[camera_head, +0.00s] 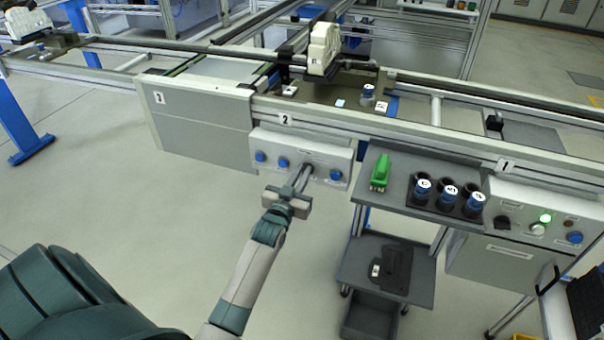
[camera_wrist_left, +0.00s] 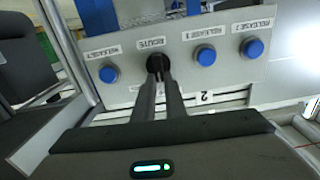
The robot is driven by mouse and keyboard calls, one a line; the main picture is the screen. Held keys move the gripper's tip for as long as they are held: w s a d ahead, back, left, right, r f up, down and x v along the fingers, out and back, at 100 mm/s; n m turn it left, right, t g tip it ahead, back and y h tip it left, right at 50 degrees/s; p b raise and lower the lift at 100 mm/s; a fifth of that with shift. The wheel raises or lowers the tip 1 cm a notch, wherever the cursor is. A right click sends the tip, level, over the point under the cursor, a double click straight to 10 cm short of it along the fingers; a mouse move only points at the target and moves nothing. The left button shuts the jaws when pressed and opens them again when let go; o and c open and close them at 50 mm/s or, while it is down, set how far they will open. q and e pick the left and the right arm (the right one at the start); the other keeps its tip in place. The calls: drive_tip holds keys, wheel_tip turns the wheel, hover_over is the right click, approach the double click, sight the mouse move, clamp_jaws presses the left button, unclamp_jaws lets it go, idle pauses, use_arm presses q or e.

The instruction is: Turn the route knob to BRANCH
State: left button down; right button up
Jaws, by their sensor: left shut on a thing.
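The route knob (camera_wrist_left: 157,62) is a small black knob on the grey control panel (camera_wrist_left: 130,48), under a label reading ROUTE that appears upside down in the left wrist view. My left gripper (camera_wrist_left: 160,80) is shut on the knob, with its two fingers reaching straight to it. In the head view my left gripper (camera_head: 302,178) reaches the front of the panel (camera_head: 320,155) below the number 2 sign, and its fingers hide the knob there. Which way the knob points cannot be made out. My right gripper is not in view.
Blue buttons sit on both sides of the knob, one close by (camera_wrist_left: 204,55) and one on the other side (camera_wrist_left: 109,74). To the right, a cart tray (camera_head: 400,205) holds a green tool (camera_head: 380,172) and several blue-capped containers. Another panel (camera_head: 510,215) stands further right.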

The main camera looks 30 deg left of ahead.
use_arm(q)
drive_tip(key=shift+w+d+f+m+p, duration=0.2)
drive_tip(key=shift+m+p, duration=0.25)
drive_tip(key=shift+m, duration=1.45)
drive_tip(key=shift+s+d+f+m+p, duration=0.15)
drive_tip(key=shift+d+m+p, duration=0.25)
drive_tip(key=shift+m, duration=1.5)
drive_tip(key=shift+w+d+f+m+p, duration=0.15)
drive_tip(key=shift+m+p, duration=0.3)
drive_tip(key=shift+m, duration=1.45)
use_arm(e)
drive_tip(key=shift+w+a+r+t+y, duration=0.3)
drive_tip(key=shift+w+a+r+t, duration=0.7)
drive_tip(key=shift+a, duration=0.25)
use_arm(q)
drive_tip(key=c, duration=1.8)
unclamp_jaws()
drive_tip(key=shift+s, duration=0.2)
